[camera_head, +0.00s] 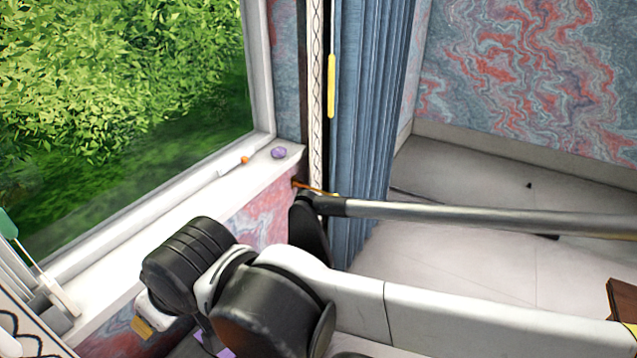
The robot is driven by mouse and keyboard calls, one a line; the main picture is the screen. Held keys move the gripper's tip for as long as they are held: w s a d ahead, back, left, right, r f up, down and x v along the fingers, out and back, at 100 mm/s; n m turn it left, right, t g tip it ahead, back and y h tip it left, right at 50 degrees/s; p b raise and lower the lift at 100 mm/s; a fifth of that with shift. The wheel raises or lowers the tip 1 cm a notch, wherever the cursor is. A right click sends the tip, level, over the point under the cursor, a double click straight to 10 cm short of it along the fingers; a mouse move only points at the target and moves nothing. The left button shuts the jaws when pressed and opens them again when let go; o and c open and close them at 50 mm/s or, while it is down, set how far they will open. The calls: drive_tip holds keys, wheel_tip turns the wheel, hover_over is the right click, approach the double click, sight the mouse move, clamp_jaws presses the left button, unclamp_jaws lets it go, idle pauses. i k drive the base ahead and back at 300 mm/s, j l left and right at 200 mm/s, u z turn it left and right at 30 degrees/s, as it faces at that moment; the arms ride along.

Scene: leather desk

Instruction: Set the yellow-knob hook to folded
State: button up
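A small orange-and-yellow rod (314,188) shows at the wall by the sill's right end, with its right end yellowish. It may be the yellow-knob hook, but a black end piece of a grey bar stands right beside it and I cannot make out whether it is folded. My arm's black joints and white link fill the lower middle, in front of the wall below the sill. The fingers of my gripper cannot be made out; any contact with the hook is not visible.
A white sill (190,205) under the window carries a purple lump (278,153) and a thin orange-tipped thing (244,160). A blue curtain (368,110) hangs behind a yellow upright strip (331,86). A grey bar (480,217) crosses the right side. A green-handled tool (8,224) is far left.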

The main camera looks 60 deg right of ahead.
sight(312, 188)
drive_tip(key=z, duration=2)
